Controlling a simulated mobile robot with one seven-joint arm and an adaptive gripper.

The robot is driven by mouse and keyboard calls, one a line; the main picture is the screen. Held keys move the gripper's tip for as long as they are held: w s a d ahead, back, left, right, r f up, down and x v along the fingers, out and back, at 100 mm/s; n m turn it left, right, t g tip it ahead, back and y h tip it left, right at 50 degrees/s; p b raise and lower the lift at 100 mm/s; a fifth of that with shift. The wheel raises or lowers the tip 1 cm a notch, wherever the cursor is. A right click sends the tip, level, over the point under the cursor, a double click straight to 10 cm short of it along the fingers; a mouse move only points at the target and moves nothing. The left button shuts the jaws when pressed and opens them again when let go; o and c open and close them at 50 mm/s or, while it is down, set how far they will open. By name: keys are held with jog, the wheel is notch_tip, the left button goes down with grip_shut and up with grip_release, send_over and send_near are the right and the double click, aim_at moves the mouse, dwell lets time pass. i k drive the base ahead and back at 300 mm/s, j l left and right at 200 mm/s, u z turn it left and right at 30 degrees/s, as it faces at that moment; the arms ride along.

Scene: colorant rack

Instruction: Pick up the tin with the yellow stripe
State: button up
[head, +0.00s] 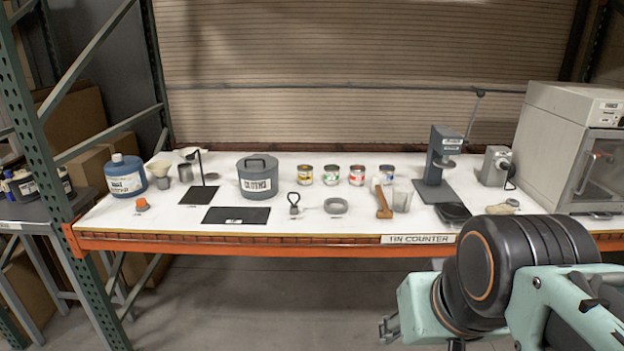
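Several small tins with coloured stripes stand in a row at the middle of the white counter (280,212). The leftmost tin (305,175) has a stripe that looks yellow. All are upright and apart. My gripper (388,328) shows only in part at the lower right, below and in front of the counter's edge, far from the tins. My arm hides most of it, and its fingers are too unclear to judge.
In front of the tins lie a grey ring (336,206), a small black-looped item (294,203) and a wooden-handled tool (383,202). A grey lidded pot (257,177) stands left; a glass (402,195) and grey stand (437,165) stand right. The orange front beam (300,243) edges the counter.

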aim_at(306, 178)
jog(key=i+z, duration=0.1)
jog(key=i, duration=0.45)
jog(key=i+j+z, duration=0.1)
jog(key=i, duration=0.4)
jog(key=i+j+z, duration=0.1)
jog(key=i, duration=0.45)
